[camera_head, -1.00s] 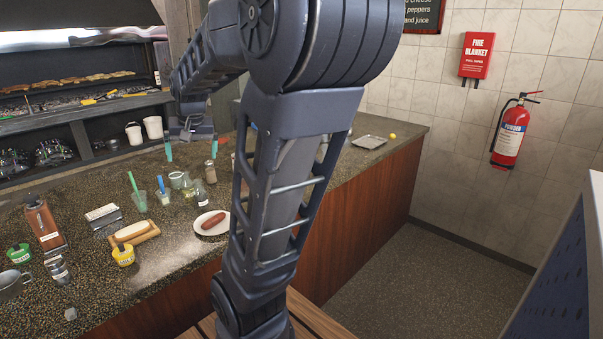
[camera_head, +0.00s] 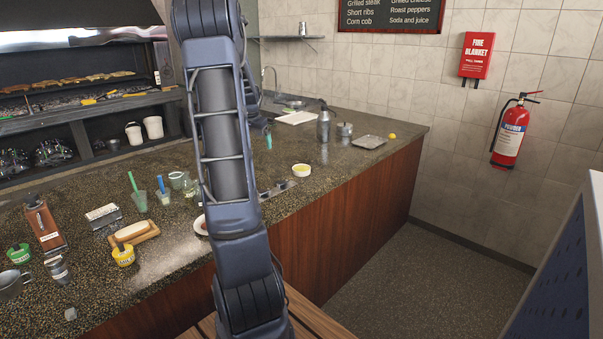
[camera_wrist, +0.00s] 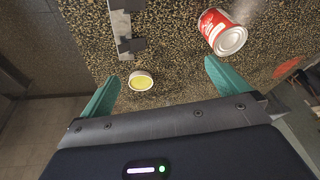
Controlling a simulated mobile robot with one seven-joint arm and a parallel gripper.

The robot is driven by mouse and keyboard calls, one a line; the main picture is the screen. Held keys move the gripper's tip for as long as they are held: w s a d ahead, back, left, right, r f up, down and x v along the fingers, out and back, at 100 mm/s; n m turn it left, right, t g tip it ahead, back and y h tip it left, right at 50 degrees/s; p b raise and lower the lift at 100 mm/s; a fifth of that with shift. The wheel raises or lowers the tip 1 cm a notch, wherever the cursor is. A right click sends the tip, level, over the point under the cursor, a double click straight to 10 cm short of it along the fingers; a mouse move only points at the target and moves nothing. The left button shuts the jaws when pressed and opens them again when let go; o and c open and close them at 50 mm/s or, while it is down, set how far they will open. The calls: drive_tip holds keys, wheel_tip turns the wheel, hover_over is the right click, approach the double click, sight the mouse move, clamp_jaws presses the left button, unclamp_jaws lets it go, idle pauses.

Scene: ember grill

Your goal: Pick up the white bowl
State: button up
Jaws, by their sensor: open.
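The white bowl (camera_head: 302,170), small with something yellow inside, sits on the speckled counter near its front edge, right of my arm. It also shows in the wrist view (camera_wrist: 141,80), upright, below and between my fingers and nearer the left one. My gripper (camera_wrist: 162,70) is open and empty, with its two teal fingers spread above the counter and apart from the bowl. In the head view my arm hides most of the gripper; only one teal fingertip shows.
A red-and-white can (camera_wrist: 222,32) lies near my right finger. A grey metal holder (camera_wrist: 126,30) is beyond the bowl. In the head view, a metal bottle (camera_head: 324,125), a pot (camera_head: 344,131) and a square tray (camera_head: 370,142) stand behind the bowl.

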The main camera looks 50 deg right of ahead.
sight(302, 168)
drive_tip(key=d+f+m, duration=0.1)
drive_tip(key=d+f, duration=0.4)
drive_tip(key=d, duration=0.2)
drive_tip(key=s+d+f+m+g+h, duration=0.1)
drive_tip(key=d+f+m, duration=0.1)
drive_tip(key=d+f, duration=0.3)
drive_tip(key=s+d+f+m+g, duration=0.1)
drive_tip(key=d+f, duration=0.4)
drive_tip(key=d, duration=0.5)
drive_tip(key=shift+s+d+f+h, duration=0.1)
drive_tip(key=shift+d+f+h, duration=0.05)
drive_tip(key=shift+f+h, duration=0.2)
drive_tip(key=shift+x, duration=2.5)
drive_tip(key=shift+d+r, duration=0.1)
drive_tip(key=shift+d, duration=0.1)
drive_tip(key=c, duration=1.1)
drive_tip(key=shift+w, duration=0.25)
drive_tip(key=shift+c, duration=0.2)
